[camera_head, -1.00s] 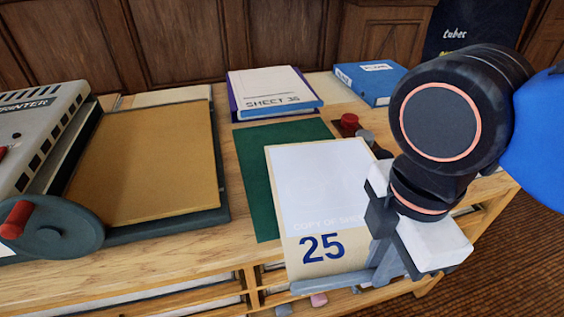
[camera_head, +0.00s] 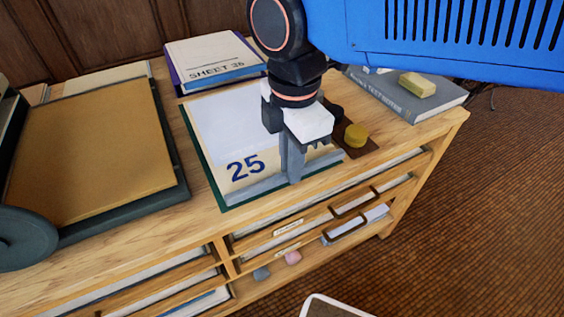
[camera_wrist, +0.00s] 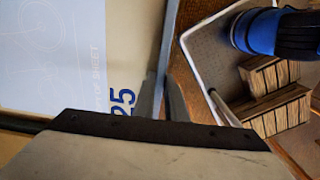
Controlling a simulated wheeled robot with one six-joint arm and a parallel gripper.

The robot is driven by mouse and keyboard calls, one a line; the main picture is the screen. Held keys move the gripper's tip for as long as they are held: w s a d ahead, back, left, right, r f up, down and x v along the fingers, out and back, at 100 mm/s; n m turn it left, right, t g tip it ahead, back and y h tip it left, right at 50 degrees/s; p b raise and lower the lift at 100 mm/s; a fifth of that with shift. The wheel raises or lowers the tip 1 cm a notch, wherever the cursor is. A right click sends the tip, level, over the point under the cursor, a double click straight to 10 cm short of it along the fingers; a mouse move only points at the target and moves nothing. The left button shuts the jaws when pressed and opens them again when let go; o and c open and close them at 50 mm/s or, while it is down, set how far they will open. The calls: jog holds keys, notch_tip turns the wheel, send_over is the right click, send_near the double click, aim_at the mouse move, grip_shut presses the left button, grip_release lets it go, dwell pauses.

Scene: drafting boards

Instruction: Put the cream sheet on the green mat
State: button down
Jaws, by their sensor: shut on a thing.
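The cream sheet (camera_head: 218,122), with a white drawing panel and a blue 25, lies flat over the green mat (camera_head: 205,160). Mat shows as a thin strip along the left and front edges. Whether the sheet rests fully on the mat or hovers just above it, I cannot tell. My gripper (camera_head: 293,172) is shut on the sheet's front edge, a long grey bar of it running along that edge. In the wrist view the sheet (camera_wrist: 60,55) shows at upper left beside my gripper's fingers (camera_wrist: 160,92).
A tan board (camera_head: 85,155) in a dark frame stands left of the mat. A blue-and-white pad marked as a sheet (camera_head: 212,62) lies behind. The table's front edge is close.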

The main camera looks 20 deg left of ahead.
jog(key=w+a, duration=0.2)
jog(key=shift+w+a, duration=0.1)
jog(key=shift+a, duration=0.25)
jog(key=shift+f, duration=1.75)
jog(key=c, duration=1.8)
grip_release()
jog(key=shift+r, duration=0.1)
notch_tip(320, 180, up, 12)
jog(key=shift+d, duration=0.1)
